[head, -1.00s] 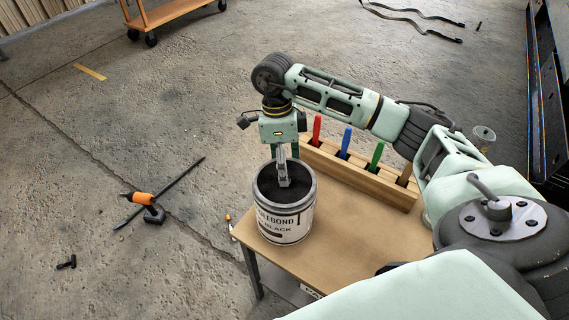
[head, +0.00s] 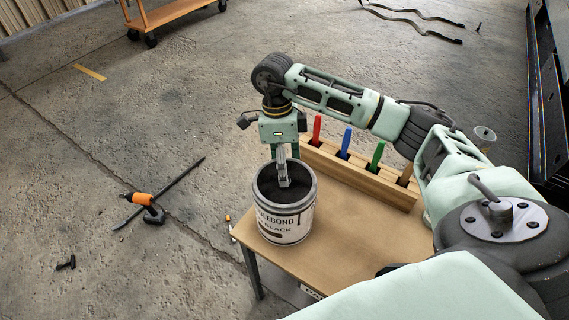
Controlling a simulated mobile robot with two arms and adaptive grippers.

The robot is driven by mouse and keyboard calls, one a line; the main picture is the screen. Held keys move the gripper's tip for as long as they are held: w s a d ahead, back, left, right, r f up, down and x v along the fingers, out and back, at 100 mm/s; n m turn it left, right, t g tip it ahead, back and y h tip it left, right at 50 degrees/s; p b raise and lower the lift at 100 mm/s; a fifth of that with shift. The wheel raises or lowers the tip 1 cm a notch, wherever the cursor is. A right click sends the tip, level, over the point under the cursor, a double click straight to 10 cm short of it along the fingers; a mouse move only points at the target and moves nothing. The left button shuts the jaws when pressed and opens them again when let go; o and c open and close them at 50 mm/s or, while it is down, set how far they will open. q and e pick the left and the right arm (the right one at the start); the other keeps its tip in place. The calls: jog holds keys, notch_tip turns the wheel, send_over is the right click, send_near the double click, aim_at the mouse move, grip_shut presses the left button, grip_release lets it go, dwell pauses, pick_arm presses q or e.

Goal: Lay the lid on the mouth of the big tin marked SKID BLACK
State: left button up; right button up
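The big tin (head: 285,219) stands upright at the left corner of the wooden table. It is pale with a grey rim, and its label shows "...LEBOND" and "...BLACK"; the rest of the label is not legible. Inside the rim is a dark, round surface (head: 270,185); I cannot tell whether it is the tin's contents or a lid. My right gripper (head: 284,184) points down over the mouth, its grey fingertips at or just above the dark surface. Whether the fingers are open or shut on something is unclear. No separate lid is visible. My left gripper is out of view.
A wooden rack (head: 358,175) with red, blue and green handled tools stands behind the tin. The table (head: 345,240) is bare in front of the rack. An orange and black tool (head: 143,204) and a rod lie on the floor.

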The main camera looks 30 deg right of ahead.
jog(key=o, duration=1.3)
jog(key=shift+o, duration=0.9)
jog(key=shift+r, duration=0.1)
notch_tip(320, 180, up, 8)
jog(key=p, duration=0.5)
